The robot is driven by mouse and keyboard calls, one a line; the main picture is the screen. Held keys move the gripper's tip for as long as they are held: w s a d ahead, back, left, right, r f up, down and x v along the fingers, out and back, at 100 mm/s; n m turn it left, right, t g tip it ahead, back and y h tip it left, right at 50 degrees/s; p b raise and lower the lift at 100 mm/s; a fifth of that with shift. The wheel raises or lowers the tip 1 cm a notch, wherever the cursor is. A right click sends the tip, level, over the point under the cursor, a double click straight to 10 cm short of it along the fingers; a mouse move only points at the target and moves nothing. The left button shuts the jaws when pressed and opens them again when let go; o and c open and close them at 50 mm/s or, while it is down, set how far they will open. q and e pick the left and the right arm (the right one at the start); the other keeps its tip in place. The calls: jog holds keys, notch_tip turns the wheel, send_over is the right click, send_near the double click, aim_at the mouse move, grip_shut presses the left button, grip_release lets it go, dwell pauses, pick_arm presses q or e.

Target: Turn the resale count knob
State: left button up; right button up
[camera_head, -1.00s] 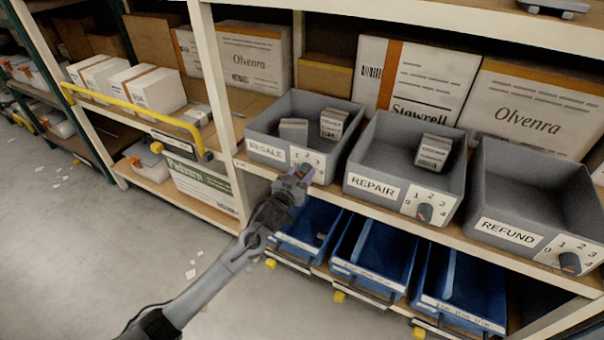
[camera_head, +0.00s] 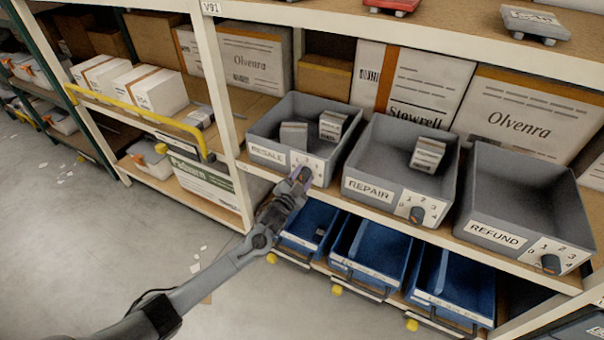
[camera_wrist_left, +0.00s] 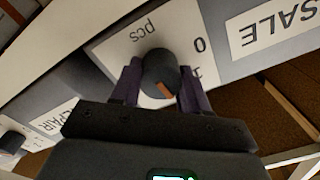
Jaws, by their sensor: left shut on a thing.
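The grey resale bin (camera_head: 340,148) stands on the shelf with a RESALE label and a white dial plate on its front. Two small boxes lie in it. My left gripper (camera_head: 304,175) is at the dial plate and hides the knob in the head view. In the left wrist view the resale count knob (camera_wrist_left: 160,74) is dark and round with an orange pointer mark. My left gripper (camera_wrist_left: 160,88) is shut on it, one purple finger on each side. The plate shows "0" and "pcs"; the other digits are mostly hidden. My right gripper is not in view.
The repair bin (camera_head: 366,141) with its knob (camera_head: 416,215) and the refund bin (camera_head: 474,190) with its knob (camera_head: 550,263) stand to the right. Blue bins (camera_head: 375,247) hang below. A yellow rail (camera_head: 135,115) is at left. The aisle floor is open.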

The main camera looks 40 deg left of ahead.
pick_arm(q)
jog(key=shift+m, duration=0.6)
jog(key=shift+p, duration=0.3)
jog(key=o, duration=1.1)
jog(key=shift+c, duration=0.2)
jog(key=shift+s+d, duration=0.15)
jog(key=shift+s, duration=0.35)
jog(key=p+v, duration=0.2)
jog(key=v, duration=0.7)
jog(key=shift+s+p, duration=0.4)
